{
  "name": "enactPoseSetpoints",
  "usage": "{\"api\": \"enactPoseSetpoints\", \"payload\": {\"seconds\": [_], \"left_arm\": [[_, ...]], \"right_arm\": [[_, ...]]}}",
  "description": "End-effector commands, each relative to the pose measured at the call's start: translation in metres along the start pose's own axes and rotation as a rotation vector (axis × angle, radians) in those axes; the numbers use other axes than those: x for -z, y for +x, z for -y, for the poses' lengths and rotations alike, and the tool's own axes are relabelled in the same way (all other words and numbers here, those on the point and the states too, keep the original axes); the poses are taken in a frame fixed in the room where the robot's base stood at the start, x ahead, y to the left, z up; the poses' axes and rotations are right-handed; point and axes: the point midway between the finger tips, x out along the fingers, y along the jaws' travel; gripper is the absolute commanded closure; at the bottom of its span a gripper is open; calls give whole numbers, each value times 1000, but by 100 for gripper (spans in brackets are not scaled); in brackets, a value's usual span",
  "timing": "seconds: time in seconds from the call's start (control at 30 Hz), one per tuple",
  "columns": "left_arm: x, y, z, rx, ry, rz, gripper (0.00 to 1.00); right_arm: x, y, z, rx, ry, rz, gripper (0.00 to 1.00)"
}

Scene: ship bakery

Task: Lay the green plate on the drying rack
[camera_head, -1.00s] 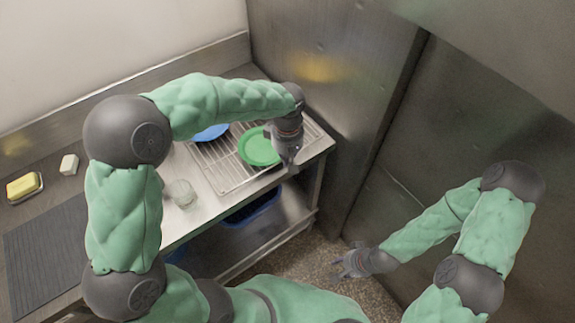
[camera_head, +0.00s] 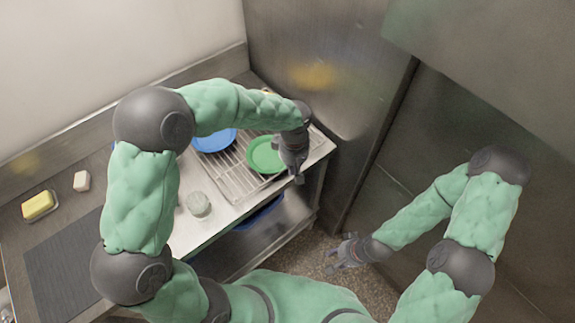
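The green plate (camera_head: 262,156) lies on the drying rack (camera_head: 228,171), towards its right end. My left gripper (camera_head: 297,177) is at the plate's right side, pointing down near the front right edge of the rack. Its wrist covers part of the plate's right rim. I cannot tell whether its fingers touch the plate or how far apart they are. My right gripper (camera_head: 342,256) hangs low over the floor, away from the counter, with its fingers apart and nothing seen between them.
A blue plate (camera_head: 215,141) lies on the rack left of the green one. A glass (camera_head: 198,204), a yellow sponge in a dish (camera_head: 38,206), a pale block (camera_head: 82,181) and a dark mat (camera_head: 66,262) are on the counter. A blue bin (camera_head: 259,215) sits below. A metal wall stands at right.

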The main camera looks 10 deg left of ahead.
Motion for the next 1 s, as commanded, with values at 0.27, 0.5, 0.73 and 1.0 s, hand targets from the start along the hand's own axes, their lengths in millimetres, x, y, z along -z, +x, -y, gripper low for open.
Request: {"api": "enactPoseSetpoints", "payload": {"seconds": [0.27,0.5,0.73,1.0], "left_arm": [[-1,54,1,5,0,3,100],[10,84,0,-1,-6,1,100],[35,83,0,-1,-3,1,100],[40,84,0,0,-1,1,100]], "right_arm": [[0,5,-2,0,0,0,60],[0,5,-2,0,0,0,60],[0,2,-1,0,0,0,60],[0,2,0,0,0,0,60]]}}
